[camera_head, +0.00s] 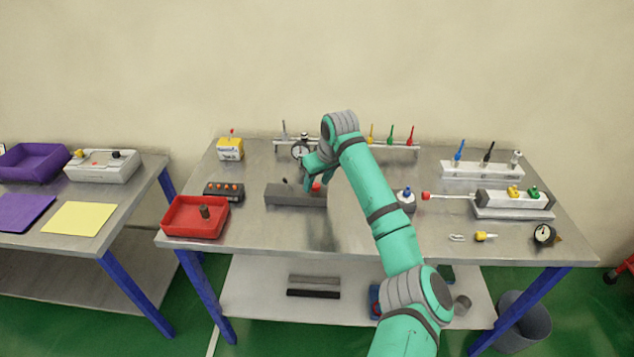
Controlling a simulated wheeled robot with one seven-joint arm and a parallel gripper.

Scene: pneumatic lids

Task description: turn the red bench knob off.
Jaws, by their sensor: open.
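A small red knob (317,187) shows at the right end of a low grey block (290,197) on the middle bench. My teal arm reaches in from the front right. My gripper (314,181) is open, pointing down just above and beside the red knob. The fingers partly cover the knob, and I cannot tell whether they touch it. The knob's turn position is too small to read. A small dark part stands on the same block to the left of the knob.
A red tray (195,217) stands at the bench's front left, with a black box with orange buttons (224,191) behind it. A rail with coloured valves runs along the back. A cylinder with a red-tipped rod (510,199) lies right. The front middle is clear.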

